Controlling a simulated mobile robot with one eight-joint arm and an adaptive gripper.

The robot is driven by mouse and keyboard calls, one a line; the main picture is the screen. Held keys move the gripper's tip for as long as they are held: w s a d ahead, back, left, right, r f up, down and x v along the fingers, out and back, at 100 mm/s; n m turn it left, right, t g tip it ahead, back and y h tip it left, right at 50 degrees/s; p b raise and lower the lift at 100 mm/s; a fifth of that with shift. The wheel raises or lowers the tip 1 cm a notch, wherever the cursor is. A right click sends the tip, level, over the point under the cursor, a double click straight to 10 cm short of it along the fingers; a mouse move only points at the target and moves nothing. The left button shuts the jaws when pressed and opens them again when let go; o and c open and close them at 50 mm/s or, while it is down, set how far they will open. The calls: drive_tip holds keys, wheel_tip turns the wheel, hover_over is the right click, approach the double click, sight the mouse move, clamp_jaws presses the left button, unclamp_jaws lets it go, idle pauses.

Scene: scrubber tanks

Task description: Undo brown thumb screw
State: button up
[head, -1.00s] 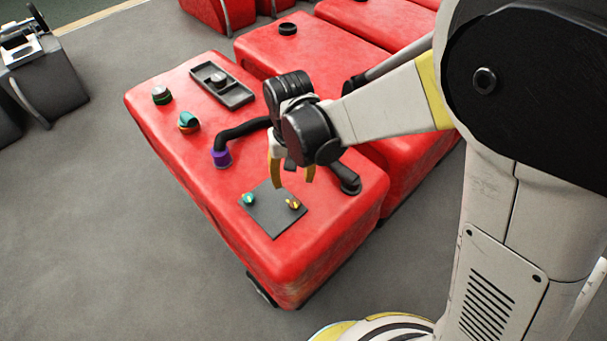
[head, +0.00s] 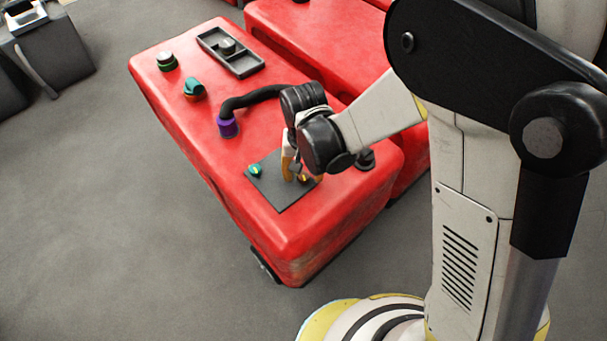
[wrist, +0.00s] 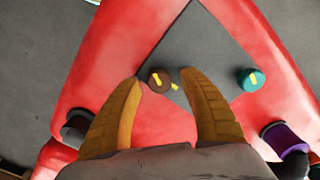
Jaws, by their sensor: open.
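The brown thumb screw (wrist: 159,79) has a yellow mark on top and sits on a dark grey plate (wrist: 190,35) on the red tank. It lies between the spread fingertips of my gripper (wrist: 165,80) in the wrist view, nearer the left finger. My gripper is open and holds nothing; I cannot tell how far above the screw its tips are. In the head view my gripper (head: 302,172) hangs over the right part of the plate and partly hides the screw. A teal thumb screw (wrist: 251,80) with a yellow mark is on the same plate, to the right in the wrist view.
A black hose with a purple collar (head: 228,127) lies on the red tank (head: 200,140) behind the plate. A teal-and-orange knob (head: 193,89), a green-and-white cap (head: 167,61) and a black tray (head: 231,52) are farther along. Another red tank stands behind.

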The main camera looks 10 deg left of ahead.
sight(304, 175)
clamp_jaws()
drive_tip(key=shift+n, duration=1.4)
unclamp_jaws()
drive_tip(key=shift+r, duration=0.1)
wheel_tip(304, 175, up, 12)
